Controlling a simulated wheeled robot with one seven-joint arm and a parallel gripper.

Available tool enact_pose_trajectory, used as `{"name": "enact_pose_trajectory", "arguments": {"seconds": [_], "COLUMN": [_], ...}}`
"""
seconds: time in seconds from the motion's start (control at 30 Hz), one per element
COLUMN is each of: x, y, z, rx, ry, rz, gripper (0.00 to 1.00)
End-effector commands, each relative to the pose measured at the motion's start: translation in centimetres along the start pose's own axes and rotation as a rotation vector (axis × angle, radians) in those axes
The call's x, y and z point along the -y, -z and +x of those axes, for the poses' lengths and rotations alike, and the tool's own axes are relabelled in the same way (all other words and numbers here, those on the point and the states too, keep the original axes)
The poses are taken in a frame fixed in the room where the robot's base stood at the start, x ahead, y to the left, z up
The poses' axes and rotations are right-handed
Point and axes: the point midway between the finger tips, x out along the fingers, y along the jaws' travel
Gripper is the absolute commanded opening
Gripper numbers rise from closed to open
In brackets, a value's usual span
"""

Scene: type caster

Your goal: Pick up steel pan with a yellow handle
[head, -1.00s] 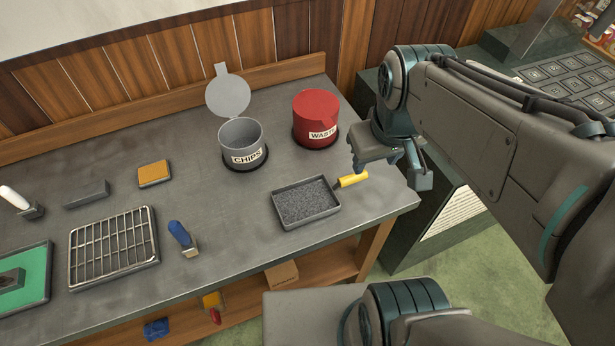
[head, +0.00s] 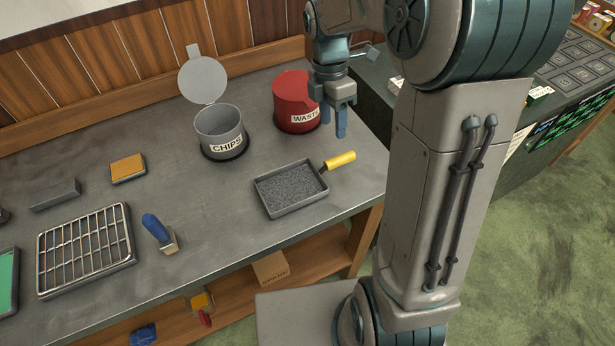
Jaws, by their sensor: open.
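The steel pan (head: 291,207) is a shallow rectangular tray filled with grey grains. It rests on the grey bench near its front right corner. Its yellow handle (head: 341,160) points to the back right. My gripper (head: 333,132) points down with blue-grey fingers. It is open and empty, and appears just above and behind the yellow handle in the picture, apart from it. The whole pan and handle are unobstructed.
A grey CHIPS can (head: 221,130) with its lid raised and a red WASTE can (head: 296,112) stand behind the pan. A blue-handled tool (head: 160,233) and a wire rack (head: 84,250) lie to the left. Bare bench (head: 215,185) lies left of the pan.

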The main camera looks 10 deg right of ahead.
Motion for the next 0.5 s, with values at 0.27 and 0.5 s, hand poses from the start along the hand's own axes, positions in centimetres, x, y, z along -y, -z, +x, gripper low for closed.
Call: {"name": "enact_pose_trajectory", "arguments": {"seconds": [0.27, 0.5], "x": [0.1, 0.1], "y": [0.1, 0.0], "z": [5.5, 7.6], "rx": [-0.001, 0.000], "ry": [0.005, 0.001], "rz": [0.001, 0.002], "gripper": [0.48, 0.48]}}
